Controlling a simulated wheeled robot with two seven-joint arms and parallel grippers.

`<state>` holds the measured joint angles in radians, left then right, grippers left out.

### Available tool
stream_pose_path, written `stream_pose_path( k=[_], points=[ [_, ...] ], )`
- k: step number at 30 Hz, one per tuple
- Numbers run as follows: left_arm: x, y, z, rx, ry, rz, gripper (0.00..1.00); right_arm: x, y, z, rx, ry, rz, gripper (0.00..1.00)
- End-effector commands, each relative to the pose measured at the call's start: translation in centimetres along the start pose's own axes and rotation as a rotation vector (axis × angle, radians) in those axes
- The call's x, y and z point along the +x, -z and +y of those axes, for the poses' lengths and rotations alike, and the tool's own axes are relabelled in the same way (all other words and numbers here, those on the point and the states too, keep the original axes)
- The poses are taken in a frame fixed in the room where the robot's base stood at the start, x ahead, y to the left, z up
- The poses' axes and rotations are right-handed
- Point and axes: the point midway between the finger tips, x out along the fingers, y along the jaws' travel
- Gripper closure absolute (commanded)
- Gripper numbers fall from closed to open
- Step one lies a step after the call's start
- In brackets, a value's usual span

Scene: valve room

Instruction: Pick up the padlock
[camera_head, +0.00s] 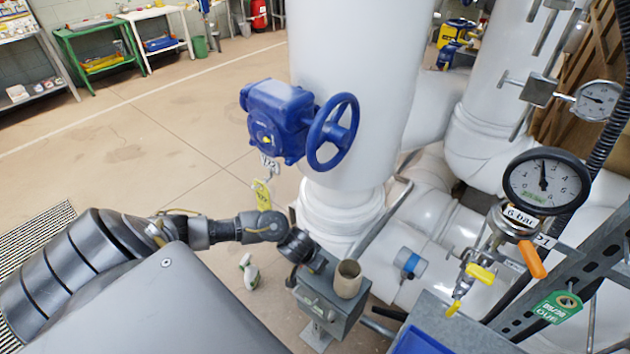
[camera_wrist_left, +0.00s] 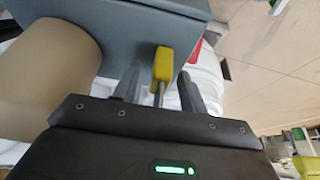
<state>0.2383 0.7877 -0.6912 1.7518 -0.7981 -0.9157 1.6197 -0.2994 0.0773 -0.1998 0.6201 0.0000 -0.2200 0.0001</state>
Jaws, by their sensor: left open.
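A yellow padlock (camera_wrist_left: 162,65) with a thin metal shackle shows in the left wrist view, against the side of a grey box (camera_wrist_left: 135,30). My left gripper (camera_wrist_left: 160,88) is open, with one finger on each side of the shackle. I cannot tell whether the fingers touch it. In the head view my left gripper (camera_head: 314,262) is at the left side of the grey box (camera_head: 328,312), and I cannot make out the padlock there. My right gripper is not in view.
A beige cup (camera_head: 347,280) stands on the grey box, close to the gripper. A blue valve handwheel (camera_head: 333,132) with a yellow tag (camera_head: 262,195) is above. White pipes (camera_head: 350,60), a gauge (camera_head: 546,182) and a blue bin (camera_head: 420,342) crowd the right. Floor at left is mostly clear.

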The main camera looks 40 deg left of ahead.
Motion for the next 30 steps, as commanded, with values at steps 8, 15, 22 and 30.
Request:
stream_pose_path(
  k=[8,15,22,30],
  points=[
    [0.0,0.0,0.0,0.000,-0.001,0.000,0.65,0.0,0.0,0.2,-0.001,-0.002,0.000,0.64],
    [0.0,0.0,0.0,0.000,-0.001,0.000,0.97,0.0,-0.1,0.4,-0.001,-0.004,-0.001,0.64],
    [0.0,0.0,0.0,0.000,-0.001,0.000,1.00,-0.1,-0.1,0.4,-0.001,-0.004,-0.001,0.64],
    [-1.5,0.7,0.1,0.000,-0.002,0.000,1.00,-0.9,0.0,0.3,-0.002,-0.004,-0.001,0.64]
  ],
)
